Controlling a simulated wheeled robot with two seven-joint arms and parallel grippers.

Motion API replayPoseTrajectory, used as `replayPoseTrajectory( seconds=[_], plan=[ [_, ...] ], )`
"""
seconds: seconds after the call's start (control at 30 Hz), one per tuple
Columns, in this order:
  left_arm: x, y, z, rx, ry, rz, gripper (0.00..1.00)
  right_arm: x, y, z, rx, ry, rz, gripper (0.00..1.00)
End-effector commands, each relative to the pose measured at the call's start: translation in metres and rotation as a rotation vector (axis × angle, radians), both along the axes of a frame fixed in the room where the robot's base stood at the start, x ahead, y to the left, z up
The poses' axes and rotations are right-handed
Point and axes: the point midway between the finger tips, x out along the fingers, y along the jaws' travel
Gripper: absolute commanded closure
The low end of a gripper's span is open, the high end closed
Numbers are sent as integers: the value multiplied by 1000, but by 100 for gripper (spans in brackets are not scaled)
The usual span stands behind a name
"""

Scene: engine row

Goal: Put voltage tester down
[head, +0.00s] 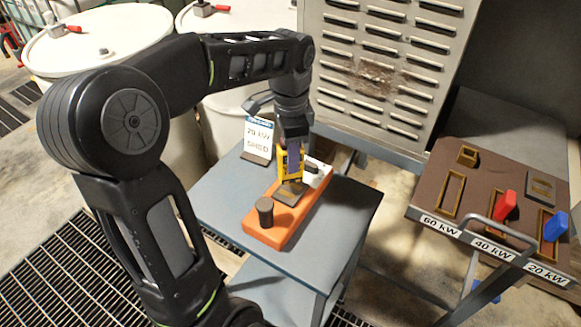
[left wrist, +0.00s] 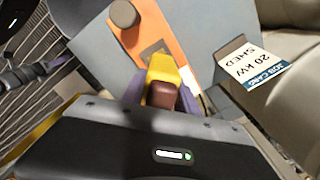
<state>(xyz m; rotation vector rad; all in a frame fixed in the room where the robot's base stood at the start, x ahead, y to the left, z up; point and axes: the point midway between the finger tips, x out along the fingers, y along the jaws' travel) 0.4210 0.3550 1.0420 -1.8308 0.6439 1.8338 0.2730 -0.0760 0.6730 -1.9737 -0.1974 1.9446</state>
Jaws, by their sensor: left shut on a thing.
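The voltage tester appears as a yellow piece (head: 281,167), and in the left wrist view it shows yellow with a reddish-brown part (left wrist: 162,70). My left gripper (head: 291,160) points down and is shut on it, with a purple finger on each side in the left wrist view. The tester's lower end is over or on a brownish plate (head: 289,194) on an orange base (head: 265,238). I cannot tell whether it touches. The orange base lies on a grey cart top (head: 222,192). My right gripper is in neither view.
A dark knob (head: 265,210) stands at the base's near end and a white block (head: 319,174) at its far end. A "20 kW SHED" card (head: 258,138) stands behind. A louvred cabinet (head: 378,60) is behind right. A brown panel (head: 470,180) with red and blue pieces stands right.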

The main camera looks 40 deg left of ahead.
Motion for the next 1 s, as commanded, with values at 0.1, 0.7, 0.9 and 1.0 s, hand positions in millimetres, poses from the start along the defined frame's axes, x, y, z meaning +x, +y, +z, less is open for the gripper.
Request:
replayPoseTrajectory(
  seconds=[0.1, 0.7, 0.9, 1.0],
  plan=[
    [0, 0, -5, 1, -2, 0, 100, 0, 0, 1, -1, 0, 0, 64],
    [0, 0, -42, -1, -1, 1, 100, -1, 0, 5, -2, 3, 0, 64],
    [0, 0, -42, 0, -3, 1, 100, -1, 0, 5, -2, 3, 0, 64],
    [0, 0, -44, 0, -3, 0, 100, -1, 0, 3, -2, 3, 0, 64]
  ],
)
